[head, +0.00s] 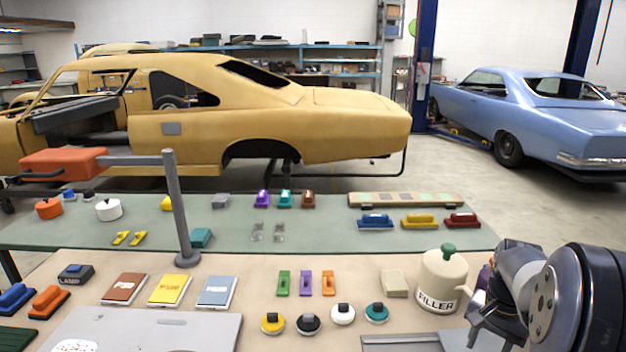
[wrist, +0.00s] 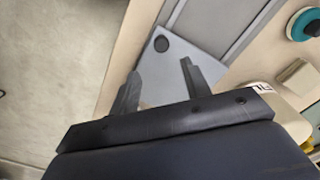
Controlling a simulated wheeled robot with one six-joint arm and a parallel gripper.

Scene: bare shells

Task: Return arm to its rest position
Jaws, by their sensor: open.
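My arm shows at the right edge of the head view, folded in close, with my gripper (head: 484,318) low beside the filler tin. In the wrist view my gripper (wrist: 158,85) has its two dark fingers spread apart. Nothing sits between the fingertips. Behind them lie a grey plate with a dark round spot (wrist: 165,65) and the tan bench edge.
The cream filler tin (head: 442,280) with a green knob stands close left of my arm. A teal round tool (head: 376,313), a beige block (head: 394,283) and a grey tray (head: 400,343) are nearby. A grey post (head: 178,210) stands farther left. Concrete floor (wrist: 55,60) shows beyond the bench.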

